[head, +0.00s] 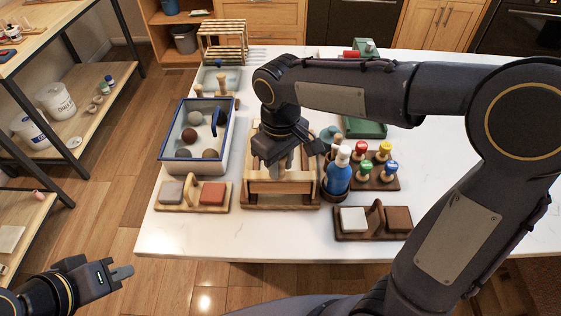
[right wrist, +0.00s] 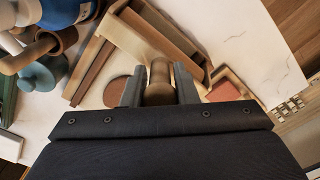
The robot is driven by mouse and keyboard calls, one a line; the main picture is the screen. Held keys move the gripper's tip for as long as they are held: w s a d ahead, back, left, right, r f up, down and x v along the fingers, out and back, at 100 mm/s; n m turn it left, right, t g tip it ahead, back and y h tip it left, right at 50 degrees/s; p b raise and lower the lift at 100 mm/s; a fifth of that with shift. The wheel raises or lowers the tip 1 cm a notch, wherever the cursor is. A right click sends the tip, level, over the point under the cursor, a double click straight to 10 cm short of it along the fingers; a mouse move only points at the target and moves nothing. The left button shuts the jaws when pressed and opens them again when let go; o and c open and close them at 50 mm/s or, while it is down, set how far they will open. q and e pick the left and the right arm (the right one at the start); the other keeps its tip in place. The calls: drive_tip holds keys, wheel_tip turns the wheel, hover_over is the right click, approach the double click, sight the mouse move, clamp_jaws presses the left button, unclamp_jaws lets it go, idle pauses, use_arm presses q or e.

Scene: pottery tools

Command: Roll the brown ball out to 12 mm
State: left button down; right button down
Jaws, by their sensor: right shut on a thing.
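My right gripper (head: 288,160) is over the wooden rolling frame (head: 280,201) at the middle of the table. In the right wrist view its fingers (right wrist: 159,92) are shut on a brown, rounded wooden handle (right wrist: 159,75). A flat-looking, round reddish-brown piece (right wrist: 116,92) shows beside the left finger; its thickness cannot be told. In the head view my arm and gripper hide much of the frame's inside. A dark brown ball (head: 189,135) lies in the blue-rimmed bin (head: 162,154). My left gripper (head: 122,272) is off the table at lower left; its jaw gap is unclear.
Grey balls (head: 195,118) share the bin. Wooden holders with a red-brown block (head: 213,193) and a white block (head: 353,219) flank the frame. A blue bottle (head: 339,175) and colored-knob stamps (head: 385,147) stand close on the right. The table's front left is clear.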

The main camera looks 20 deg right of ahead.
drive_tip(key=shift+f, duration=0.2)
drive_tip(key=c, duration=1.1)
unclamp_jaws()
drive_tip(key=shift+o, duration=0.2)
wheel_tip(320, 180, up, 8)
drive_tip(key=shift+d+f, duration=0.1)
drive_tip(key=shift+s+d, duration=0.25)
drive_tip(key=shift+d, duration=0.05)
drive_tip(key=s+d+f+m+t+y, duration=0.2)
drive_tip(key=s+d+f+m, duration=0.1)
drive_tip(key=s, duration=0.4)
drive_tip(key=s+d+f+m+t+y, duration=0.1)
drive_tip(key=s+d+f+m+t, duration=0.2)
drive_tip(key=s, duration=0.5)
drive_tip(key=shift+s+d+f+m+t+y, duration=0.4)
drive_tip(key=shift+d+m, duration=0.3)
drive_tip(key=shift+d, duration=0.5)
